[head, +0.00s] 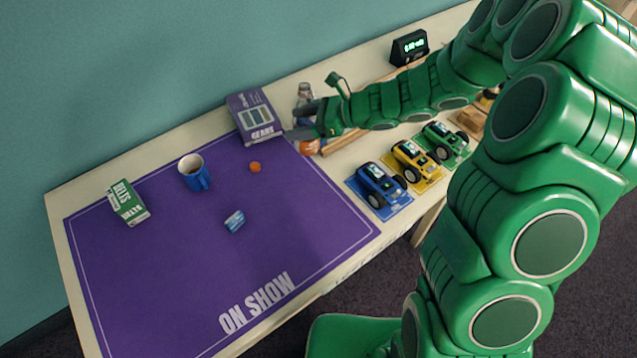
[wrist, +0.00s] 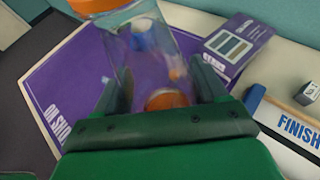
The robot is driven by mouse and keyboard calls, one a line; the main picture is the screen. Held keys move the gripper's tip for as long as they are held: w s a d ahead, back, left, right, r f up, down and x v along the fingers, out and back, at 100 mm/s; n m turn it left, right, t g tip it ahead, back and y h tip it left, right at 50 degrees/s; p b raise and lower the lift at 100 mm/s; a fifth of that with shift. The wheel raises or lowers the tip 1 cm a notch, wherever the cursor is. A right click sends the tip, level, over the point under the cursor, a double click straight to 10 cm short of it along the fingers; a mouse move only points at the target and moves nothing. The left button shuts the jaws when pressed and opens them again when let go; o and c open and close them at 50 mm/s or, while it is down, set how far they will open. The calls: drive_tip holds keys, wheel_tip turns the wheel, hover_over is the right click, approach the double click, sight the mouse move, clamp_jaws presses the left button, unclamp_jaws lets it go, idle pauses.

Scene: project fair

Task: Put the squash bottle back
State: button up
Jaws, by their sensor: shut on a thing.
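The squash bottle (head: 304,92) is clear, with orange at its lower end in the head view. My gripper (head: 308,120) is shut around it near the purple gears box (head: 256,118), and hides its middle. In the wrist view the clear bottle (wrist: 145,60) stands between the two fingers (wrist: 160,90), with one orange part at the top left and another near the palm. The mat shows through it. I cannot tell whether it touches the table.
Blue (head: 380,187), yellow (head: 416,163) and green (head: 443,142) toy cars stand right. A clock (head: 409,47) stands behind.

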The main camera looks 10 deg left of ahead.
drive_tip(key=d, duration=0.2)
drive_tip(key=s+d+f, duration=0.1)
drive_tip(key=shift+f, duration=6.55)
drive_tip(key=o, duration=1.2)
drive_tip(key=shift+f, duration=0.1)
drive_tip(key=shift+c, duration=0.2)
